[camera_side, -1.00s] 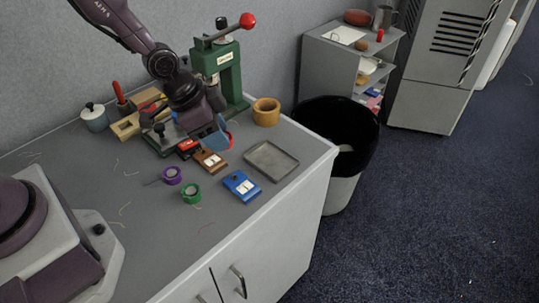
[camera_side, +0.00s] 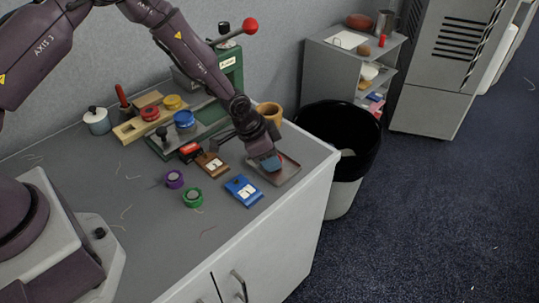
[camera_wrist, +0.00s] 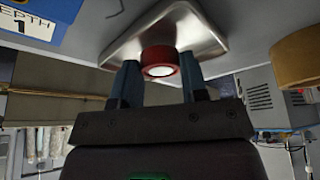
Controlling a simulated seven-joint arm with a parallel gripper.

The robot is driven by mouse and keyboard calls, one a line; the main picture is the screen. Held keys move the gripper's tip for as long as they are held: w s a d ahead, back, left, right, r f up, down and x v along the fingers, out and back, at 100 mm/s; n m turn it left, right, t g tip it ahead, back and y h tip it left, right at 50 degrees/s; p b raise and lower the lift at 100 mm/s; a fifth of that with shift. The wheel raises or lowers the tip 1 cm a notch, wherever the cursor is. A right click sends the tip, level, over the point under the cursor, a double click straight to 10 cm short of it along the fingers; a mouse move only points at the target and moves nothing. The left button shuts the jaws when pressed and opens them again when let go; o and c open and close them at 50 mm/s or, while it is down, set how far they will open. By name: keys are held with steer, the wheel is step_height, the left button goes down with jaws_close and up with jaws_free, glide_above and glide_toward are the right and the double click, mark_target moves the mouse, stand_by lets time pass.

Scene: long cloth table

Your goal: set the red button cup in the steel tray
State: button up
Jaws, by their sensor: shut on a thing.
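My gripper (camera_side: 271,163) is over the steel tray (camera_side: 287,175) near the table's right edge. It is shut on a red button cup (camera_wrist: 161,58), a red ring with a pale round centre, held between the two blue fingertips in the wrist view. In the side view the fingers mostly hide this cup. The shallow rectangular tray also shows behind the cup in the wrist view (camera_wrist: 200,30). I cannot tell whether the cup touches the tray floor.
A blue box (camera_side: 243,190) and a brown box (camera_side: 212,164) lie left of the tray. Purple (camera_side: 174,179) and green (camera_side: 193,198) cups stand nearby. A wooden cup (camera_side: 269,113) and the green press (camera_side: 229,68) stand behind. A black-lined bin (camera_side: 345,125) is beyond the edge.

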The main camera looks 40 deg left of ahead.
steer(key=shift+f, duration=0.15)
steer(key=o, duration=0.9)
steer(key=shift+o, duration=0.2)
steer(key=v, duration=1.2)
steer(key=s+a+r+n+t+y, duration=0.1)
steer(key=s+a+r+n+y, duration=0.1)
steer(key=s+r, duration=0.7)
steer(key=s+a+r+n+y, duration=0.1)
steer(key=s+a+r+n, duration=0.15)
steer(key=s+r, duration=0.6)
steer(key=s+r+n, duration=0.2)
steer(key=s+r, duration=0.3)
steer(key=s, duration=0.1)
steer(key=shift+s+a+r+t, duration=0.2)
steer(key=shift+s+a+t, duration=0.15)
steer(key=shift+s+t, duration=0.05)
